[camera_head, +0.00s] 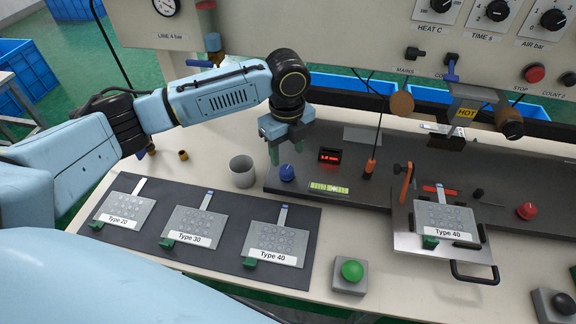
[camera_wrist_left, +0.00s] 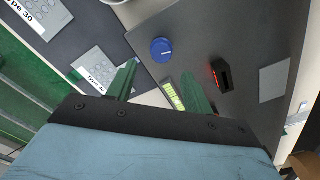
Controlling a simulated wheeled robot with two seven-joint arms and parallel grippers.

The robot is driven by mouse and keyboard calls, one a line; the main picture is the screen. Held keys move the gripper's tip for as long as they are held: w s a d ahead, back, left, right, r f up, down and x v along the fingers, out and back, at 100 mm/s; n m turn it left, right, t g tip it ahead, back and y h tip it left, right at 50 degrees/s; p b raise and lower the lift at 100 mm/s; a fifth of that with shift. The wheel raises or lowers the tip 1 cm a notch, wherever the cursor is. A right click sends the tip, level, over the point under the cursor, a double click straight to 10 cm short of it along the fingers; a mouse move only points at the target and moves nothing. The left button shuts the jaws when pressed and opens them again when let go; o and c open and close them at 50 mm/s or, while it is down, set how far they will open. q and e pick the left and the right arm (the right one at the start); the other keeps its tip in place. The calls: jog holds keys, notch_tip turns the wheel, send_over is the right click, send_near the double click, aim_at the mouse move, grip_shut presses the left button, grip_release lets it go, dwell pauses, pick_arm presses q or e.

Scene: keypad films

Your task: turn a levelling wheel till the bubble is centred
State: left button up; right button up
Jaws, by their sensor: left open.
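A blue levelling wheel (camera_head: 287,172) stands on the dark base plate, left of the bubble level. It also shows in the left wrist view (camera_wrist_left: 161,50). The yellow-green bubble level (camera_head: 329,188) lies to its right; the exact place of the bubble in it is too small to tell. In the left wrist view the level (camera_wrist_left: 173,94) shows between my fingers. My left gripper (camera_head: 286,154) is open and empty, pointing down above and just behind the blue wheel, apart from it. My right gripper is not in view.
A grey cup (camera_head: 242,171) stands close left of the wheel. A red-lit display (camera_head: 330,155) and an orange-handled screwdriver (camera_head: 370,166) stand to the right. Keypad films lie on a dark mat (camera_head: 307,226) in front. A green button (camera_head: 351,271) is near the front edge.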

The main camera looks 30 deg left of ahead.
aim_at(287, 170)
pick_arm(q)
notch_tip(287, 170, down, 6)
jog(key=shift+f, duration=0.2)
jog(key=shift+r, duration=0.1)
jog(key=c, duration=1)
